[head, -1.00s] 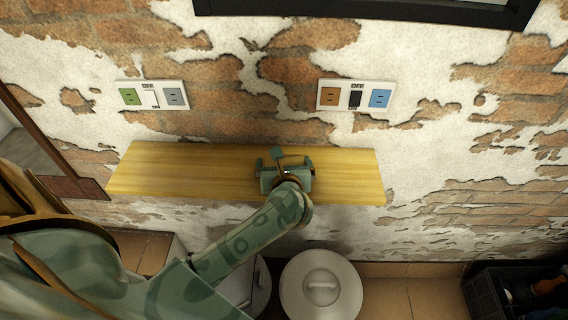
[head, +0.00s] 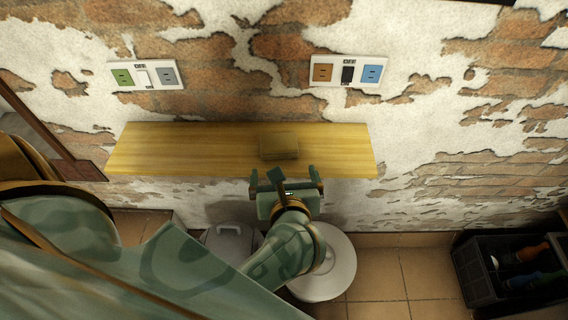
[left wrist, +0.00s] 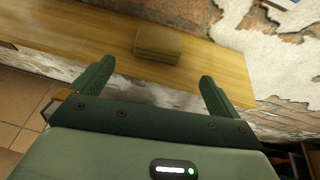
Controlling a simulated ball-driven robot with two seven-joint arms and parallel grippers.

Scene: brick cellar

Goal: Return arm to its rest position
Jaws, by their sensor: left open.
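My left gripper (head: 286,182) is green and open, with nothing between its fingers. It is in front of the front edge of a yellow wooden shelf (head: 200,150) on the wall. In the left wrist view its two fingers (left wrist: 152,88) stand wide apart, pointing toward the shelf (left wrist: 85,40). A small brown block (head: 279,146) lies on the shelf, just beyond the fingertips and apart from them. The block also shows in the left wrist view (left wrist: 158,45). My right gripper is in neither view.
Two wall plates with switches and sockets, one left (head: 145,75) and one right (head: 348,72), are above the shelf. A round white lidded bin (head: 335,265) stands below, partly behind my arm. A black crate with bottles (head: 480,275) is at the lower right. Tiled floor (head: 400,280) lies between.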

